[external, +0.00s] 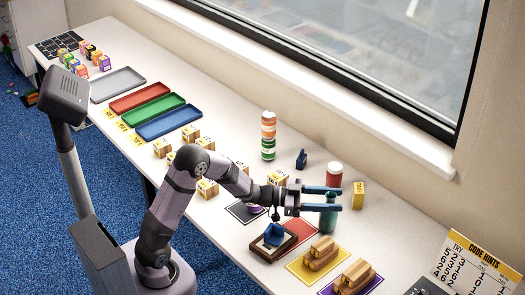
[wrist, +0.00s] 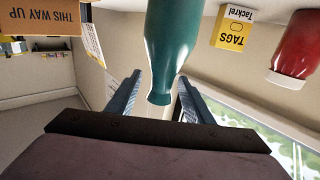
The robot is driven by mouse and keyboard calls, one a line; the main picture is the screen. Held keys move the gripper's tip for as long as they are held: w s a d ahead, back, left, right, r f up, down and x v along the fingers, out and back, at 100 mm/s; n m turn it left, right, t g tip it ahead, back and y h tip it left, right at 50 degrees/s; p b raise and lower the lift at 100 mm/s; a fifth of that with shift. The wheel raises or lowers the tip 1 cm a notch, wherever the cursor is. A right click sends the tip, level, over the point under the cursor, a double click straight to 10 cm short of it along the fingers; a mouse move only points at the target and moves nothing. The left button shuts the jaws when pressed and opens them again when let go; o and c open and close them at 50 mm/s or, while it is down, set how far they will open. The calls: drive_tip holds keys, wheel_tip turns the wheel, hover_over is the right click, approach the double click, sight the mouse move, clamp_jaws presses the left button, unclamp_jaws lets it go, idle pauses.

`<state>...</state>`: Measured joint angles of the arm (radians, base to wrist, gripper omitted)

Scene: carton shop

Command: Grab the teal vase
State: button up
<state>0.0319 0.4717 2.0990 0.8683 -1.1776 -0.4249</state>
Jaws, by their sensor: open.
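The teal vase (external: 327,223) stands upright on the table at the right part of the bench. My gripper (external: 338,199) is open and level, with its two blue fingers around the vase's upper part. In the wrist view the vase (wrist: 167,45) shows upside down, its neck and flared rim between the spread fingers of my gripper (wrist: 160,80). A gap shows beside the vase's rim; I cannot tell whether either finger touches it. The near finger hides part of the vase in the external view.
A red-and-white jar (external: 334,174) and a yellow TAGS box (external: 358,195) stand close behind the vase. Wooden log bundles (external: 320,256) on coloured mats and a blue item on a dark stand (external: 273,238) are in front. A striped cylinder (external: 268,135) stands further back.

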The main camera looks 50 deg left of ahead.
drive_tip(key=x, duration=0.3)
drive_tip(key=shift+w+d, duration=0.1)
drive_tip(key=shift+w, duration=0.2)
drive_tip(key=shift+c, duration=0.4)
clamp_jaws()
drive_tip(key=shift+r, duration=0.1)
